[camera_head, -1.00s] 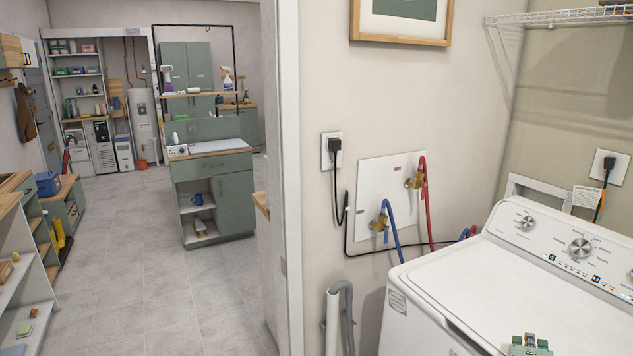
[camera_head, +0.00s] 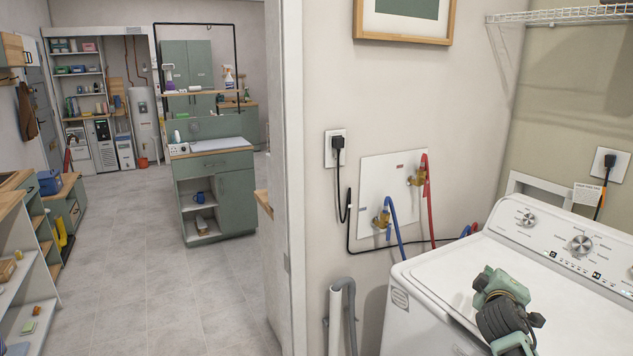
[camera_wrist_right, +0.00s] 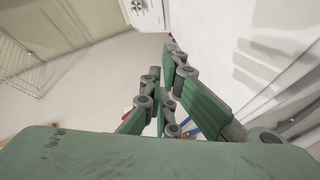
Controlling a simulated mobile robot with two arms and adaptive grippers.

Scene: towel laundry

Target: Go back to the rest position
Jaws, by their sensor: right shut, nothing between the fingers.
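My right gripper (camera_head: 492,283) is green with dark parts. In the head view it shows at the lower right, in front of the white washing machine's lid (camera_head: 455,268). In the right wrist view its green fingers (camera_wrist_right: 164,92) come together with nothing between them. I cannot tell the exact height of the gripper above the washer. My left gripper is in neither view.
The wall behind the washer has blue and red hoses (camera_head: 424,180) and a black plug (camera_head: 338,145). A wire shelf (camera_head: 560,15) hangs at the upper right. A doorway at left opens onto clear tiled floor (camera_head: 150,270) and a green cabinet (camera_head: 235,200).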

